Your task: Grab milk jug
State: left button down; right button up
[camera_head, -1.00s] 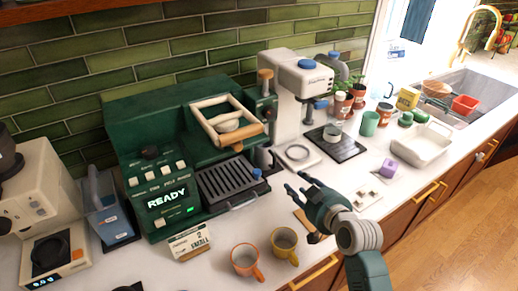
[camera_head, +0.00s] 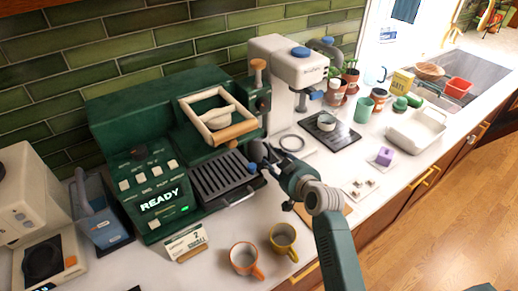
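A small dark grey metal vessel, which looks like the milk jug (camera_head: 257,153), stands at the right end of the green coffee machine (camera_head: 150,130), beside its drip tray. It is partly hidden by my fingers. My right gripper (camera_head: 266,163) reaches in from the lower right, with its fingers spread and pointing left at the jug. The fingertips are very near the jug; I cannot tell whether they touch it. My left gripper is not in view.
An orange mug (camera_head: 243,259) and a yellow mug (camera_head: 283,240) stand in front of the machine, left of my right arm. A sign (camera_head: 187,243) stands left of them. A white grinder (camera_head: 287,75) and a black scale (camera_head: 329,131) are behind the gripper.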

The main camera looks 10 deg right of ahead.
aim_at(261, 149)
jog(key=x, duration=0.4)
jog(key=shift+a+p, duration=0.1)
jog(key=shift+p, duration=0.3)
grip_shut()
jog(key=shift+r, duration=0.1)
